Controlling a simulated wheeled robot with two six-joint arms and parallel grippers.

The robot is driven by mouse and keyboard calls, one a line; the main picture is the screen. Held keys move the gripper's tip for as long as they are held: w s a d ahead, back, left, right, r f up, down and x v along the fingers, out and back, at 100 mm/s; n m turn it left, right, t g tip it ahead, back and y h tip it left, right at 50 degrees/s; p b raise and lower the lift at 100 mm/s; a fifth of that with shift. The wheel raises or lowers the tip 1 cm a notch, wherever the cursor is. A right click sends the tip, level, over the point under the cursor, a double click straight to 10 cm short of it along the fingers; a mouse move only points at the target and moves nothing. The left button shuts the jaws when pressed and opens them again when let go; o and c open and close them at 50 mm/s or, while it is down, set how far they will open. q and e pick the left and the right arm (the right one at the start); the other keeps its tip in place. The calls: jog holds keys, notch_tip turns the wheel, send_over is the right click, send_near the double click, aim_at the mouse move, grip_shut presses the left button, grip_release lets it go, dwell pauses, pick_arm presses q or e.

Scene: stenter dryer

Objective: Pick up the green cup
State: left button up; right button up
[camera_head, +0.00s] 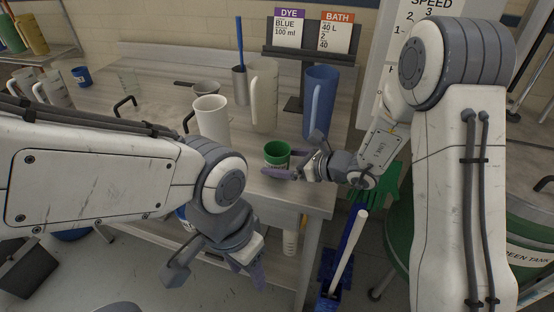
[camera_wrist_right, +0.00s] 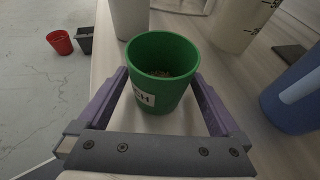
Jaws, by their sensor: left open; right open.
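The green cup (camera_head: 277,155) stands upright near the front right edge of the table. In the right wrist view the green cup (camera_wrist_right: 160,78) has a white label and some brownish content inside. My right gripper (camera_head: 293,162) is at the cup, its purple fingers open on either side of it; the right wrist view shows the fingers (camera_wrist_right: 163,100) apart with the cup between them, and I cannot tell that they touch it. My left gripper (camera_head: 218,272) is open and empty, low in front of the table.
A white mug (camera_head: 211,122), a tall cream pitcher (camera_head: 264,98) and a blue pitcher (camera_head: 320,100) stand behind the cup. A grey metal holder (camera_head: 239,85) is further back. A green tank (camera_head: 525,262) stands at the right. A blue-and-white handled tool (camera_head: 347,250) is below the table's edge.

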jog(key=shift+w+a+f, duration=0.2)
jog(key=shift+w+a, duration=0.1)
jog(key=shift+a, duration=0.2)
jog(key=c, duration=1.2)
